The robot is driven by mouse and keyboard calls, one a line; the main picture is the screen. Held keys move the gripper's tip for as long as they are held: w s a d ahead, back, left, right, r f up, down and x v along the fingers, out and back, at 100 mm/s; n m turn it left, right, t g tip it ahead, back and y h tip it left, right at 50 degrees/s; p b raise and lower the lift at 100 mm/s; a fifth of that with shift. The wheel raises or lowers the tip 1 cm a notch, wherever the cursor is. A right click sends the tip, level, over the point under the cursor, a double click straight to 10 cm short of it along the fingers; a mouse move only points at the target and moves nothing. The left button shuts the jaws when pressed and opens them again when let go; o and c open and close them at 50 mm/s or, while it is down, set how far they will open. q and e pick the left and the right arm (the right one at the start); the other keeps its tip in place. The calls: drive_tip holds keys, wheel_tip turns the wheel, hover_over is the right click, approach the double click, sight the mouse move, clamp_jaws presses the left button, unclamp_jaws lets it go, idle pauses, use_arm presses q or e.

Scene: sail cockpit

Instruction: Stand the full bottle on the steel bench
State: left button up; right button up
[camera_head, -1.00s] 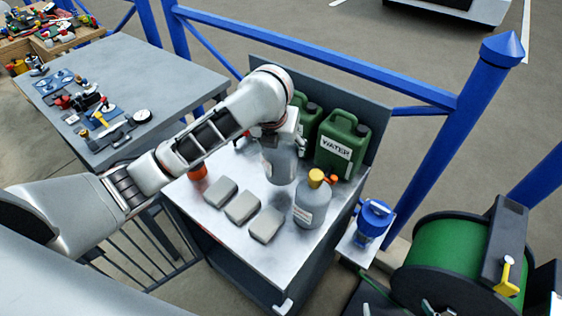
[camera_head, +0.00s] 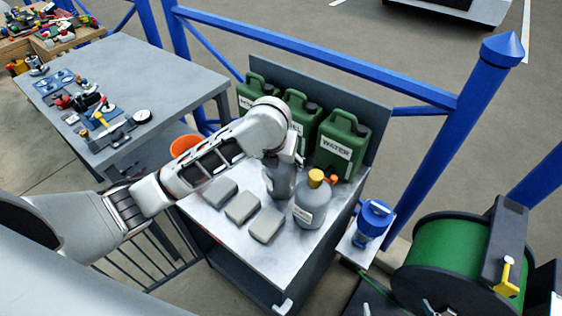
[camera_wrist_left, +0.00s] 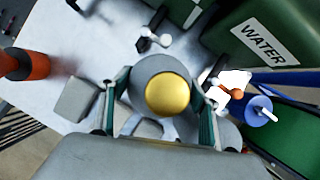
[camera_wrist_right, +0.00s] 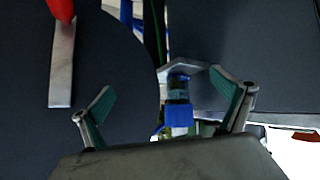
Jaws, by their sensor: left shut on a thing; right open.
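My left gripper (camera_head: 284,163) is shut on a grey bottle (camera_head: 279,186) over the bright steel bench (camera_head: 288,266). In the left wrist view its gold cap (camera_wrist_left: 167,94) faces the camera, with a finger on either side. The bottle looks about upright; its base is at or just above the bench top, I cannot tell which. A second grey bottle (camera_head: 311,207) with a yellow cap and pale label stands just right of it. Which one is full does not show. My right gripper (camera_wrist_right: 165,105) is open and empty; it is outside the head view.
Three grey pads (camera_head: 242,207) lie on the bench left of the bottles. Green cans, one marked WATER (camera_head: 337,149), line the back. An orange container (camera_head: 184,146) is behind my left arm. A blue device (camera_head: 374,220) and green hose reel (camera_head: 440,258) stand at the right.

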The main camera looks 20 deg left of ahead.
use_arm(q)
drive_tip(key=o, duration=1.8)
drive_tip(key=shift+o, duration=0.2)
drive_tip(key=v, duration=1.2)
